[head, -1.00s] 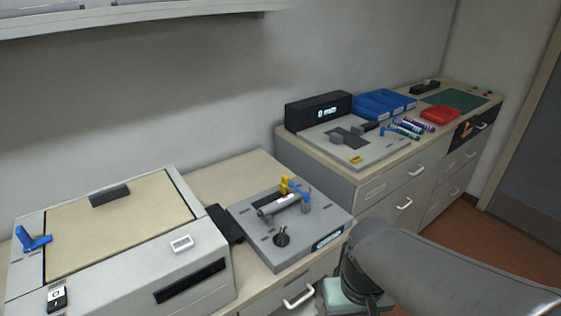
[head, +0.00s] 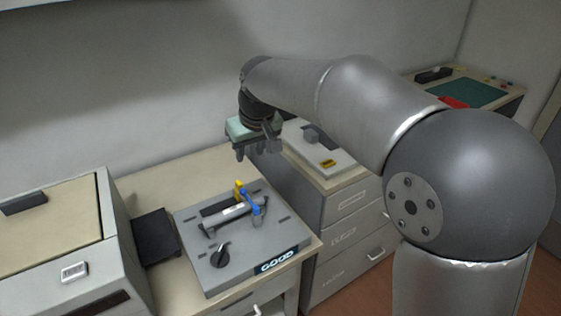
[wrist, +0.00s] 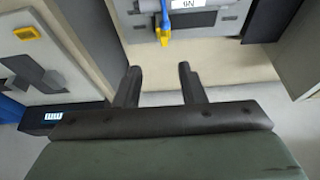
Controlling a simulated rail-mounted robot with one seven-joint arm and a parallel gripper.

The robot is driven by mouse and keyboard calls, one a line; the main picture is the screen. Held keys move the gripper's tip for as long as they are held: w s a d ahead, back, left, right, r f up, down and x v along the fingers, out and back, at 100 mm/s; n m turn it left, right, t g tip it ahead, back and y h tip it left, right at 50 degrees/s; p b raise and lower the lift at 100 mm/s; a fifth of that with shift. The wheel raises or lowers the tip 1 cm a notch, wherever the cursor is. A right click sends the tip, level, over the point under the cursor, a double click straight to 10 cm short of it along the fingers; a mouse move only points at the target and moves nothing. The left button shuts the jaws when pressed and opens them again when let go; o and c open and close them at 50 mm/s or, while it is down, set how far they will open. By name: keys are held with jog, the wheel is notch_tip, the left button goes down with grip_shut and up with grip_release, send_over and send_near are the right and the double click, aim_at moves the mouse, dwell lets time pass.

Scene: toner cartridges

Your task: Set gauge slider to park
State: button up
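A light grey gauge plate (head: 343,160) stands on the right-hand cabinet, partly hidden by my arm. It has a grey sliding block (head: 312,133) and a yellow label (head: 327,163) too small to read. In the wrist view the plate (wrist: 62,82) is at the left, with a dark grey block (wrist: 35,72), the yellow label (wrist: 26,33) and a lit display box (wrist: 40,121) marked mm. My gripper (head: 258,152) points down, left of the plate in the head view. In the wrist view my gripper (wrist: 160,68) has its fingers apart with nothing between them.
A grey fixture (head: 200,262) reading GOOD carries a light cylinder (head: 226,219), a yellow piece (head: 239,188), a blue lever (head: 257,207) and a black knob (head: 221,255). A beige-topped machine (head: 60,232) is at left. A red tray (head: 453,102) shows behind my arm.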

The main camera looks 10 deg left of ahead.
jog(key=w+a, duration=0.1)
jog(key=p, duration=0.2)
send_near(239, 182)
jog(key=x, duration=0.9)
grip_shut()
